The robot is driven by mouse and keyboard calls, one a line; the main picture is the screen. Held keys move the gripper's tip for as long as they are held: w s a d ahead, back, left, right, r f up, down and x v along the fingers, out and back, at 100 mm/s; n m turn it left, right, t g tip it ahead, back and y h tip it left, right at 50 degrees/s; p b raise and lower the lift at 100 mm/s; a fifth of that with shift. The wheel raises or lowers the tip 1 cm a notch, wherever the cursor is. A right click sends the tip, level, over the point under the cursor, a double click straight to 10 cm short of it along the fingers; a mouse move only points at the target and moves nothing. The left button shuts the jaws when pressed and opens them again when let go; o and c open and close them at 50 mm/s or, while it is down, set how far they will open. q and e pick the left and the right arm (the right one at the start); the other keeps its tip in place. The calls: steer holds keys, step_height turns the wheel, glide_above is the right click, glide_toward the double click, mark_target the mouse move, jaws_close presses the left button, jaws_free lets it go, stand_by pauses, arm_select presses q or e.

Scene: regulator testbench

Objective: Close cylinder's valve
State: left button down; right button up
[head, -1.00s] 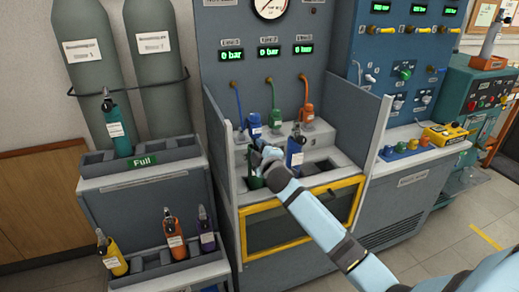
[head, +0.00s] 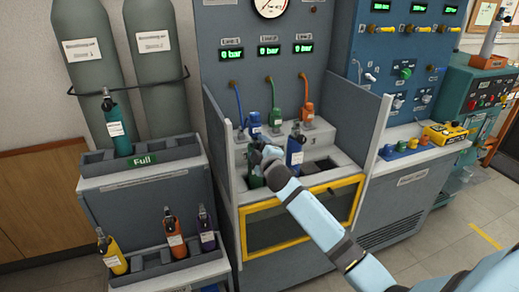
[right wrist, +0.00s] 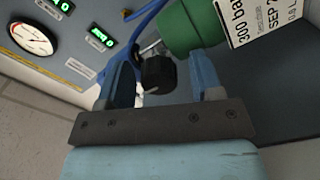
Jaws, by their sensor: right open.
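A green cylinder (right wrist: 196,24) with a white label fills the upper right of the right wrist view. Its black valve knob (right wrist: 158,74) sits between the two blue fingers of my right gripper (right wrist: 152,80). The fingers stand apart on either side of the knob, and I cannot tell whether either touches it. In the head view my right gripper (head: 262,156) is over the left part of the testbench, and it and the arm hide most of the green cylinder (head: 255,182). My left gripper is not in view.
A blue cylinder (head: 295,151) stands in the bench just right of my gripper. Blue, green and orange hoses (head: 307,98) hang behind. Grey side panels (head: 363,128) flank the bench. A rack (head: 183,148) with several cylinders stands at the left.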

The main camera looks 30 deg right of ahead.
steer(key=shift+s, duration=0.1)
steer(key=shift+s+a, duration=0.1)
steer(key=shift+s, duration=0.15)
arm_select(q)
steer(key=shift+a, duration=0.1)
arm_select(e)
steer(key=v, duration=1.3)
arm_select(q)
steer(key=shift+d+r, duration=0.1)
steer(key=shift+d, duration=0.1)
arm_select(e)
steer(key=s+a+f+m+g+y, duration=0.7)
steer(key=s+a+f+y, duration=0.1)
steer(key=s+a+f, duration=1.4)
arm_select(q)
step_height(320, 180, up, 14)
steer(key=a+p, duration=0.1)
steer(key=p, duration=1.7)
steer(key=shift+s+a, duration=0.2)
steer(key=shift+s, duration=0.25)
arm_select(e)
step_height(320, 180, up, 13)
steer(key=s+d, duration=0.2)
steer(key=shift+t, duration=0.3)
